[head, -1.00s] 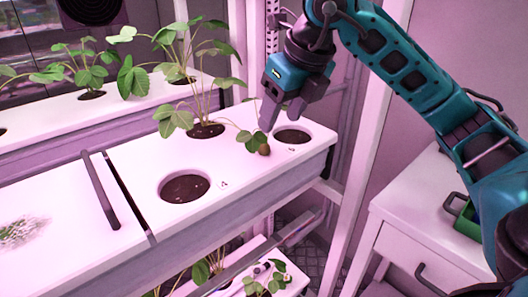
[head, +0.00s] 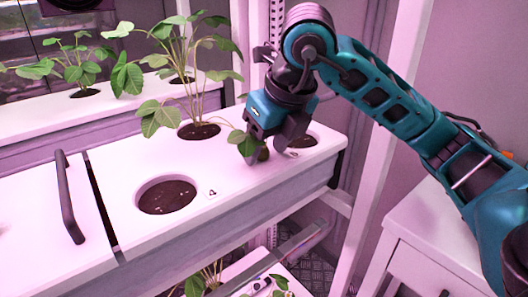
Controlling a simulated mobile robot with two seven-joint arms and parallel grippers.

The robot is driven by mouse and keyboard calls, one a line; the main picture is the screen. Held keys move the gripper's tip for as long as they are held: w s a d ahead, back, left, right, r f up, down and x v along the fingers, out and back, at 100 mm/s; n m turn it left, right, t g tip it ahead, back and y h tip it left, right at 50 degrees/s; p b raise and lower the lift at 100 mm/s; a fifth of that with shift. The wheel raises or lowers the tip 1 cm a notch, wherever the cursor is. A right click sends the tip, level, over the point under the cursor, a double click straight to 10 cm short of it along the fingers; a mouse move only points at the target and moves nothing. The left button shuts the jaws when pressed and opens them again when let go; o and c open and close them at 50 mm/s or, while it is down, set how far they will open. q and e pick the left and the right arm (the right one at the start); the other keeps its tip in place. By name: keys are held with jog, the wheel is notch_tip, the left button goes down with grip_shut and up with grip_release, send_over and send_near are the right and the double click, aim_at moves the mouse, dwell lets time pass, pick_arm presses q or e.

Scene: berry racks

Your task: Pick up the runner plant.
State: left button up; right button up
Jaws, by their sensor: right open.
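The runner plant is a small plant with green leaves (head: 246,144) and a small brown plug (head: 263,154). It sits on the white tray top (head: 225,165) beside a round hole at the right end. My right gripper (head: 268,146) is open right over it, its fingers pointing down. One finger overlaps the leaves in the picture and the other is to the right of the plug. I cannot tell whether either finger touches the plant. My left gripper is not in view.
A larger plant (head: 190,75) grows from a soil hole behind. An empty soil hole (head: 167,196) marked 4 is nearer. The right-end hole (head: 304,141) is partly hidden by my gripper. A white rack post (head: 385,130) and a white cabinet (head: 430,240) stand at the right.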

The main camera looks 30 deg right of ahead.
jog(key=c, duration=0.9)
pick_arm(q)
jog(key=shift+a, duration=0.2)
pick_arm(e)
jog(key=shift+r, duration=0.15)
jog(key=shift+r, duration=0.5)
notch_tip(320, 180, up, 2)
jog(key=shift+r+p, duration=0.15)
jog(key=shift+p, duration=0.3)
pick_arm(q)
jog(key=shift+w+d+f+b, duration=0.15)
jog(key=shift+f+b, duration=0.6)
jog(key=shift+b, duration=0.45)
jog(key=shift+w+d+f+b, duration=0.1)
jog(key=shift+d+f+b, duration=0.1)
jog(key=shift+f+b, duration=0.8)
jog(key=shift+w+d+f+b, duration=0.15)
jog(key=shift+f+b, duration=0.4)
jog(key=shift+b, duration=0.8)
pick_arm(e)
jog(key=shift+s+d, duration=0.15)
jog(key=shift+s, duration=2.85)
jog(key=shift+s+d, duration=0.2)
jog(key=shift+s, duration=2.85)
jog(key=shift+s+d, duration=0.15)
jog(key=shift+s, duration=2.85)
